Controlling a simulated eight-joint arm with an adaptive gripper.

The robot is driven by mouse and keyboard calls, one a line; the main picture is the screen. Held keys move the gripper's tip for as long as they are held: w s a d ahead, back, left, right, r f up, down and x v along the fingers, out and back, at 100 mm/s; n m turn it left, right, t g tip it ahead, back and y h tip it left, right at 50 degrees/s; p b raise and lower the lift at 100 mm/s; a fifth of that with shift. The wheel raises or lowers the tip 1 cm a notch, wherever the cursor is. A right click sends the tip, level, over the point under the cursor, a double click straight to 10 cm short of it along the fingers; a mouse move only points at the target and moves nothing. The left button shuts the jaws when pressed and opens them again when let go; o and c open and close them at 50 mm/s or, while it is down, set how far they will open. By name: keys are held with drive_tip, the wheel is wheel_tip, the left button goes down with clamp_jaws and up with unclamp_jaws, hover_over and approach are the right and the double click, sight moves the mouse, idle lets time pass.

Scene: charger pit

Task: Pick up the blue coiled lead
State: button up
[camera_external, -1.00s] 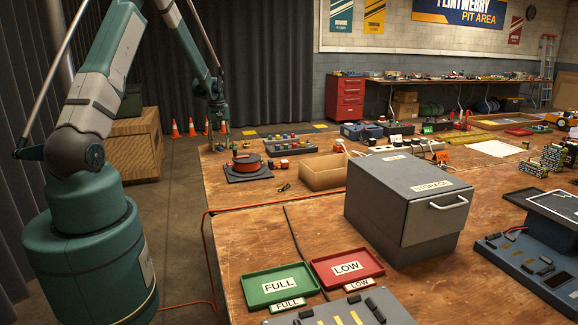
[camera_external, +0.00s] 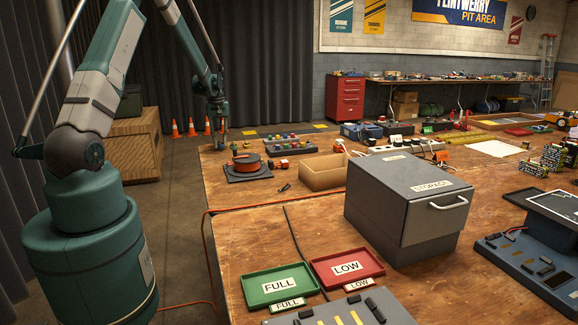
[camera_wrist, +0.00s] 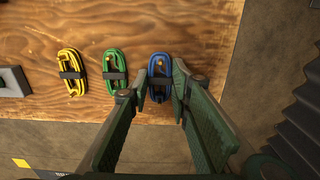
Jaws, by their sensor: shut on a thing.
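The blue coiled lead (camera_wrist: 161,70), with a dark band around its middle, lies near the wooden table's edge in the wrist view. My gripper (camera_wrist: 160,88) is shut on its near part, with one finger on each side. In the external view my gripper (camera_external: 219,128) is low at the far left corner of the table, and the blue lead is too small to make out there.
A green coiled lead (camera_wrist: 115,67) lies close to the left of the blue one, with a yellow coiled lead (camera_wrist: 71,72) further left. A grey block (camera_wrist: 14,82) sits at the far left. The table edge is close by. A cardboard box (camera_external: 322,172) stands further off.

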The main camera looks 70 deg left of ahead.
sight(220, 144)
wheel_tip(220, 144, up, 8)
drive_tip(key=shift+r+p, duration=0.25)
drive_tip(key=shift+p, duration=0.55)
